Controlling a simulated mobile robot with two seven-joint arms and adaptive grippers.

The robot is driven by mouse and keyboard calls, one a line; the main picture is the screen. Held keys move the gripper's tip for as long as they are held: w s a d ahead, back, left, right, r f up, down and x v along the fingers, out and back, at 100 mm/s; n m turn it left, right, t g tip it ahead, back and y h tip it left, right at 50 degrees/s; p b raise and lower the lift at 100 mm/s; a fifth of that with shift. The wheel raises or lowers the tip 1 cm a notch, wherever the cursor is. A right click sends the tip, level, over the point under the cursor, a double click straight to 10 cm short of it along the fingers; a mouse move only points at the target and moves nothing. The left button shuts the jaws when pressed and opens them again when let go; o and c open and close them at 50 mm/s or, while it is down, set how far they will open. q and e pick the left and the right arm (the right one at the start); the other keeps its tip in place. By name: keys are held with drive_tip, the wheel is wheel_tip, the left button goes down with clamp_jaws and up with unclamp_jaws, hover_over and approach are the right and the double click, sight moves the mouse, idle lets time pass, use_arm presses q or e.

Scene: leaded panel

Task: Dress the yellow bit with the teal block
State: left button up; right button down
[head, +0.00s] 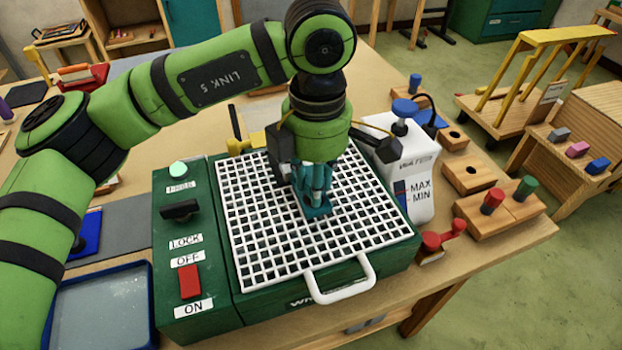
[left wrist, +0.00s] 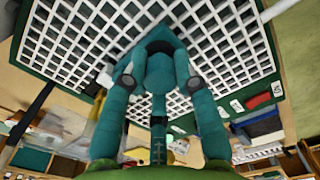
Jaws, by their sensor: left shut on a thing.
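My left gripper (head: 315,192) points down over the white grid top of the green grinder (head: 270,215). It is shut on the teal block (head: 318,211), which is low over the grid; I cannot tell whether it touches. In the left wrist view the teal fingers (left wrist: 160,75) close around the block (left wrist: 135,42), partly hiding it. A yellow piece (head: 239,147) shows at the grinder's back edge, left of my gripper; I cannot tell whether it is the yellow bit. My arm and gripper hide part of the grid's back. My right gripper is not in view.
The grinder has a black lock handle (head: 180,210), a red switch (head: 190,281) and a white front handle (head: 340,280). A white tank (head: 420,180) stands at its right. Wooden holders with red (head: 492,201) and green pegs (head: 525,187) stand farther right. A blue-rimmed tray (head: 100,310) lies at left.

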use_arm(q)
drive_tip(key=shift+w+d, duration=0.2)
drive_tip(key=shift+d, duration=0.1)
drive_tip(key=shift+s+a+b, duration=0.1)
drive_tip(key=shift+a+b, duration=0.2)
drive_tip(key=shift+s+a, duration=0.15)
drive_tip(key=shift+a, duration=0.25)
drive_tip(key=shift+a+b, duration=0.15)
drive_tip(key=shift+b, duration=0.2)
idle(0.3)
drive_tip(key=shift+s+a+b, duration=0.2)
drive_tip(key=shift+a+b, duration=0.1)
drive_tip(key=shift+a, duration=0.25)
drive_tip(key=shift+d, duration=0.2)
drive_tip(key=shift+w+d, duration=0.2)
drive_tip(key=shift+d, duration=0.35)
drive_tip(key=shift+w+d, duration=0.1)
drive_tip(key=shift+d, duration=0.2)
idle(0.3)
